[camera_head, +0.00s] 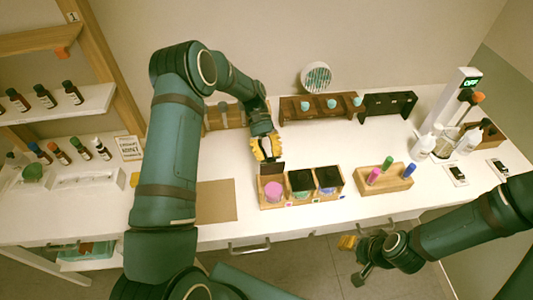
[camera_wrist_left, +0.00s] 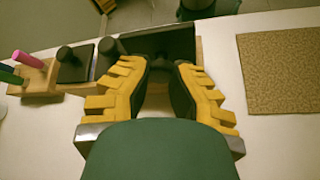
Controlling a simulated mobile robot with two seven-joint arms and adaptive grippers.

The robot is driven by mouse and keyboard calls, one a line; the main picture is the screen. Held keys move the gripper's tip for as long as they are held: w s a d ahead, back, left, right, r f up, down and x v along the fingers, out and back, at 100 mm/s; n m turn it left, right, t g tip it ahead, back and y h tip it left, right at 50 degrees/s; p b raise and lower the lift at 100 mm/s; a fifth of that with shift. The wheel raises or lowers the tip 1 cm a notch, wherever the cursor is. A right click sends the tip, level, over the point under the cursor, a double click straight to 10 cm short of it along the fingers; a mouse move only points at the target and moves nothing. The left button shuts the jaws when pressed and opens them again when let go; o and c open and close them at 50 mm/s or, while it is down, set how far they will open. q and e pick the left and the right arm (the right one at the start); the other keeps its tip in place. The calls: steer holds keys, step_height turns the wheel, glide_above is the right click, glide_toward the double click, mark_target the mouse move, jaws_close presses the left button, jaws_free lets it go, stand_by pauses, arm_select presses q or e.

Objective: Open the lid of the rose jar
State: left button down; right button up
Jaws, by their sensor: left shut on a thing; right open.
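The wooden jar box (camera_head: 262,196) stands on the white table and holds three jars in a row. The leftmost compartment shows a round pink jar (camera_head: 274,192), which I take as the rose jar. Its dark lid (camera_head: 271,168) is tilted up at the back of the compartment, and it also shows in the left wrist view (camera_wrist_left: 178,42). My left gripper (camera_head: 267,150) is at this lid, its yellow fingers (camera_wrist_left: 167,80) shut on its knob, which they mostly hide. My right gripper (camera_head: 352,256) is open and empty, off the table's front edge.
The other two compartments have dark lids lying flat (camera_head: 301,181) (camera_head: 328,178). A wooden tray (camera_head: 392,187) with colored sticks stands to the right, a brown mat (camera_head: 216,200) to the left.

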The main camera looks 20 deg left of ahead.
arm_select(q)
steer(key=shift+f+g, duration=0.3)
steer(key=shift+f, duration=0.1)
steer(key=c, duration=0.7)
jaws_free()
steer(key=shift+w+r, duration=0.1)
steer(key=shift+r, duration=0.05)
steer(key=shift+a, duration=0.1)
steer(key=shift+v, duration=3.7)
